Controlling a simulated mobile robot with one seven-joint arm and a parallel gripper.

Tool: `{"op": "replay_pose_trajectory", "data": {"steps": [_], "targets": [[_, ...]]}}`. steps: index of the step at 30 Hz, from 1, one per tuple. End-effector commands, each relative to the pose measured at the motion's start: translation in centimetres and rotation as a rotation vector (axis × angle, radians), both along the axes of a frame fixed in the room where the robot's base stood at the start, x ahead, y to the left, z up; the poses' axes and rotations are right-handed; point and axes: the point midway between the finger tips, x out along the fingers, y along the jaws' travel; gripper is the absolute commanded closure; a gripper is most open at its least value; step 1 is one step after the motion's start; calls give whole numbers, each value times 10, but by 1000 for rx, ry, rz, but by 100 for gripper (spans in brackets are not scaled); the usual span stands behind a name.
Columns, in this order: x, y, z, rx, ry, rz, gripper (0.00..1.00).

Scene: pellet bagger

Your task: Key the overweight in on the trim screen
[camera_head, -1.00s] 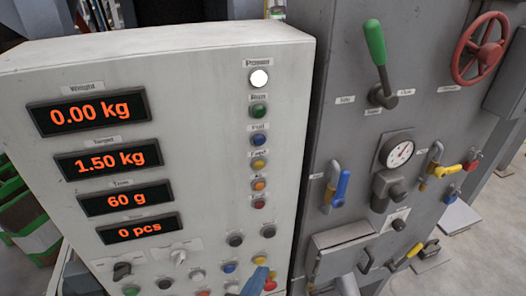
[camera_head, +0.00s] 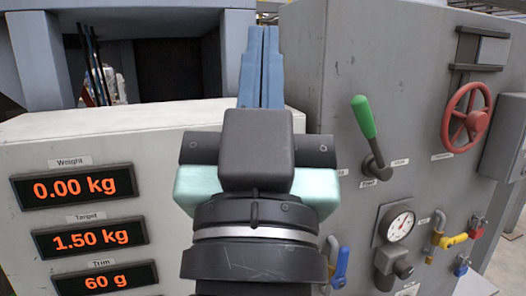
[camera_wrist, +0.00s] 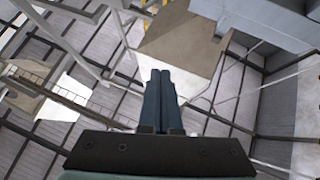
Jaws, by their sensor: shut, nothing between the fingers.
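My gripper (camera_head: 261,62) is shut and empty, with its blue fingers together and pointing up in front of the control cabinet in the head view. The wrist view also shows my gripper (camera_wrist: 160,85) shut, against the ceiling. The control cabinet (camera_head: 150,125) bears orange displays. The weight display (camera_head: 72,187) reads 0.00 kg, the target display (camera_head: 90,237) reads 1.50 kg and the trim display (camera_head: 105,280) reads 60 g. My arm covers the cabinet's right part. The lower displays and the buttons are hidden or out of view.
Open air surrounds my fingertips.

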Motion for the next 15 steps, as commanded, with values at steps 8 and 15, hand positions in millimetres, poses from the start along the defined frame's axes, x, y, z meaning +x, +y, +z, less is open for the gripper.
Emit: {"op": "replay_pose_trajectory", "data": {"steps": [8, 15], "targets": [[-30, -1, 30, -30, -106, 7, 100], [-29, -1, 29, -29, -103, 8, 100]]}}
